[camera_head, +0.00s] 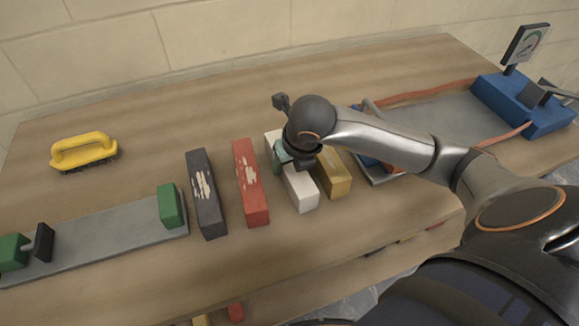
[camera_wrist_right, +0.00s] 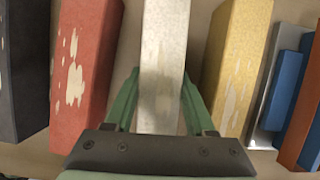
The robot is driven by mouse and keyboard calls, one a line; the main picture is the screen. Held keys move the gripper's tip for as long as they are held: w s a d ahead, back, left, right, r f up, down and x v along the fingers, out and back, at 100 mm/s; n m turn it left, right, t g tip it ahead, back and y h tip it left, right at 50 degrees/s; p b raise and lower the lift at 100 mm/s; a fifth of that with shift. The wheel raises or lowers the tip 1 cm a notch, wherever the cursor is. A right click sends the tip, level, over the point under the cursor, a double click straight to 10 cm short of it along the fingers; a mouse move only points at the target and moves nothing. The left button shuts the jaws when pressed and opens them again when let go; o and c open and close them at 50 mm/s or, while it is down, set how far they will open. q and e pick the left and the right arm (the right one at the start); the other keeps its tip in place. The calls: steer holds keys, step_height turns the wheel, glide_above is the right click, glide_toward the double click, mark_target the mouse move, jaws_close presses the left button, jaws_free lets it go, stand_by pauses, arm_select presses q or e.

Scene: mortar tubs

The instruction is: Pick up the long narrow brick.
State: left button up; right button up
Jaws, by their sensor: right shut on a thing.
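The long narrow brick, white (camera_head: 300,190), lies on the table between the red brick and the yellow brick. My right gripper (camera_head: 286,158) is over its middle part from above. In the right wrist view the white brick (camera_wrist_right: 164,50) runs between the two green fingers (camera_wrist_right: 158,100), one on each side, and the gripper is shut on it. The brick looks slimmer than its neighbours there. Its middle is hidden by the gripper in the head view. I cannot tell whether it is clear of the table. My left gripper is not in view.
A red brick (camera_head: 250,182) and a dark brick (camera_head: 207,195) lie to the left; a yellow brick (camera_head: 334,175) is close on the right. Further off are a yellow-handled brush (camera_head: 82,150), a grey plate with green blocks (camera_head: 110,240) and a blue device (camera_head: 520,105).

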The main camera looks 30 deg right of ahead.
jaws_close()
steer(key=shift+w+r, duration=0.1)
stand_by(0.4)
